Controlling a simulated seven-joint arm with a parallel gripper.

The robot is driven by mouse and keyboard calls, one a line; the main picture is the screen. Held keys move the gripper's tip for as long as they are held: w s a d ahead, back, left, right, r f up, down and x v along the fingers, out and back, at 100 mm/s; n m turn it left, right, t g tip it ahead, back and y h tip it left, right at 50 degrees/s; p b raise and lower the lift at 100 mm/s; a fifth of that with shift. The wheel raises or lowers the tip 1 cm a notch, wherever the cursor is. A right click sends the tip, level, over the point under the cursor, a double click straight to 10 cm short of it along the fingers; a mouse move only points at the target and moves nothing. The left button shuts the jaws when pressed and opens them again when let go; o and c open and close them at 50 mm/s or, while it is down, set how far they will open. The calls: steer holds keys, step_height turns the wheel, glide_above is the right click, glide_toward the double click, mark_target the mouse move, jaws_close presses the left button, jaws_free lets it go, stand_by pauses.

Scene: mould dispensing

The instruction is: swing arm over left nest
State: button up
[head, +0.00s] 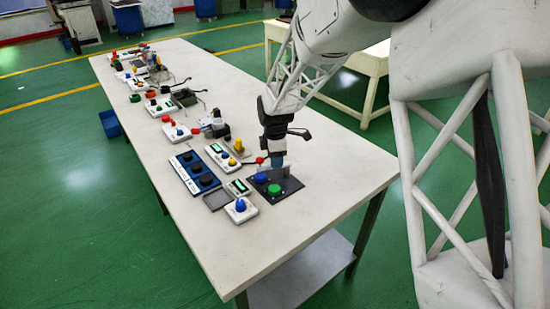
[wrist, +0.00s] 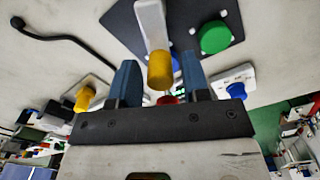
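A dark plate (head: 291,183) near the right end of the table carries a blue round nest (head: 261,178) and a green round nest (head: 275,190). In the wrist view the green nest (wrist: 215,38) is clear and the blue nest (wrist: 175,61) is partly hidden. A white swing arm (wrist: 151,22) with a yellow cylinder (wrist: 160,70) at its end reaches over the plate (wrist: 127,22). My gripper (wrist: 159,78) has its blue fingers apart, one each side of the yellow cylinder, with gaps showing. In the head view my gripper (head: 277,160) is low over the plate's back edge.
A blue box with black knobs (head: 195,174), a white box with a blue knob (head: 241,209) and a white box with a green display (head: 222,157) stand left of the plate. More devices line the table's far end. The table's near right part (head: 330,200) is clear.

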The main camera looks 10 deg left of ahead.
steer(key=shift+o, duration=0.4)
steer(key=shift+r, duration=0.15)
steer(key=shift+r, duration=3.75)
steer(key=shift+d+r, duration=0.1)
steer(key=shift+s+d+r, duration=0.15)
steer(key=shift+s+d, duration=0.05)
steer(key=shift+d, duration=0.05)
steer(key=s+d+r+m+t, duration=0.1)
steer(key=s+d+r+m, duration=0.45)
steer(key=s+d, duration=0.3)
steer(key=s+d+r+m, duration=0.5)
steer(key=s+d+r, duration=0.1)
steer(key=s+d, duration=0.25)
steer(key=s+d+m, duration=0.5)
steer(key=s+m, duration=0.1)
steer(key=s, duration=0.5)
steer(key=s+d+m+t, duration=0.1)
steer(key=s+d+m, duration=0.4)
steer(key=s, duration=0.6)
steer(key=shift+d+f+m+t, duration=0.2)
steer(key=shift+d+m+t, duration=0.15)
steer(key=shift+d, duration=0.15)
